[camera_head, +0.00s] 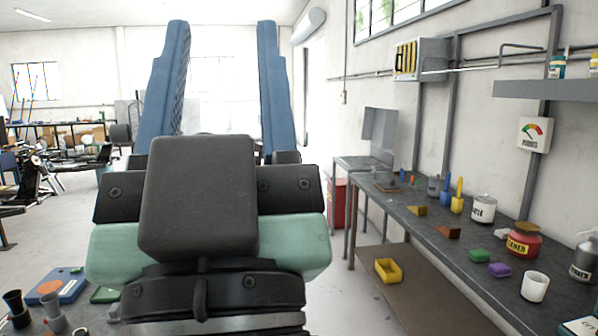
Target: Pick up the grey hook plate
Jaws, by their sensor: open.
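My gripper (222,28) fills the middle of the head view, with its two blue fingers pointing up and spread well apart. Nothing shows between the fingers except the bright far wall. I cannot make out the grey hook plate for certain in this view. My gripper's body and wrist hide a large part of the lower middle of the view.
A long dark workbench (455,228) runs along the right wall, holding a red jar (523,243), a white cup (535,287) and several small blocks. A yellow bin (388,271) sits on its lower shelf. At lower left are a blue board (68,287) and dark cups (15,304).

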